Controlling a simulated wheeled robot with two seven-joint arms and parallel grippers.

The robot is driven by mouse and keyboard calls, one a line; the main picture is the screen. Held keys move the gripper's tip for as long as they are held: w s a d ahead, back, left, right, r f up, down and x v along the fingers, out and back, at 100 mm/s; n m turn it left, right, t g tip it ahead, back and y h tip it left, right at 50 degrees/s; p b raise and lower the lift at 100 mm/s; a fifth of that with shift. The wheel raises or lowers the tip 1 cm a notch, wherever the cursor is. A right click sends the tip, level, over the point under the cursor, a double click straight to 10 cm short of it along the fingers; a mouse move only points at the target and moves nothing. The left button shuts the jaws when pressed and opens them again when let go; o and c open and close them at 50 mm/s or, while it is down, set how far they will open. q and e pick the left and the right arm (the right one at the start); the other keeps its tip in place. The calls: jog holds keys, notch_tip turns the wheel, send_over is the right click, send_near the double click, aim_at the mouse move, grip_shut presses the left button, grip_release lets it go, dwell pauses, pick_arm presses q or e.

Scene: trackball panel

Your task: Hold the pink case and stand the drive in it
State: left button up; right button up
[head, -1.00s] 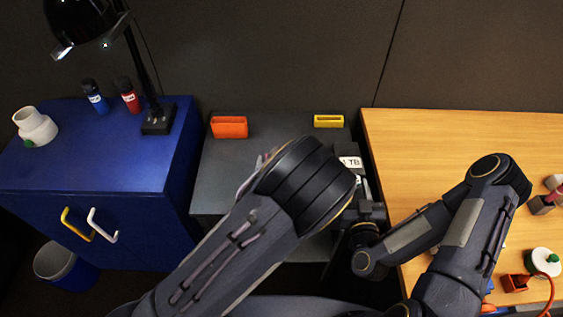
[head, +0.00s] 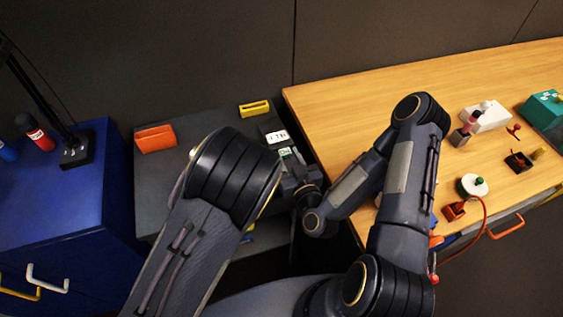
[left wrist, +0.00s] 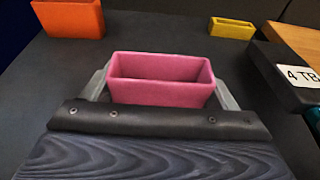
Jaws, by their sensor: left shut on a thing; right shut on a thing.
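The pink case (left wrist: 160,90), an open-topped box, sits between the fingers of my left gripper (left wrist: 160,98) in the left wrist view, and the gripper is shut on it. The inside that shows looks empty. In the head view my left arm hides the case and that gripper. The drive (head: 276,131) is a dark block with a white label; it also shows at the right edge of the left wrist view (left wrist: 275,76), apart from the case, its label reading 4 TB. My right gripper (head: 291,172) is at the drive's near end and shut on it; its fingertips are unclear.
An orange case (head: 156,138) and a yellow case (head: 254,108) stand at the back of the grey table (head: 195,118). A blue cabinet (head: 60,205) with a lamp is on the left. A wooden table (head: 330,105) with several small things is on the right.

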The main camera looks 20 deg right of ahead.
jog(key=w+a+r+n+g+y, duration=0.55)
jog(key=w+a+r, duration=0.45)
jog(key=w+r, duration=0.35)
jog(key=w+a+f+g+h, duration=0.1)
jog(key=a+f+g+h, duration=0.15)
jog(key=a+g, duration=0.5)
jog(key=s+r+m+g+h, duration=0.1)
jog(key=s+r+m+g, duration=0.1)
jog(key=r, duration=0.5)
jog(key=s+a+r+m+g+h, duration=0.1)
jog(key=s+r+m+g+h, duration=0.1)
jog(key=s+r, duration=0.3)
notch_tip(320, 180, up, 4)
jog(key=shift+s+a+f+m+h, duration=0.2)
jog(key=shift+a+m+h, duration=0.1)
jog(key=shift+m, duration=0.55)
jog(key=shift+w, duration=0.1)
jog(key=shift+f, duration=2.85)
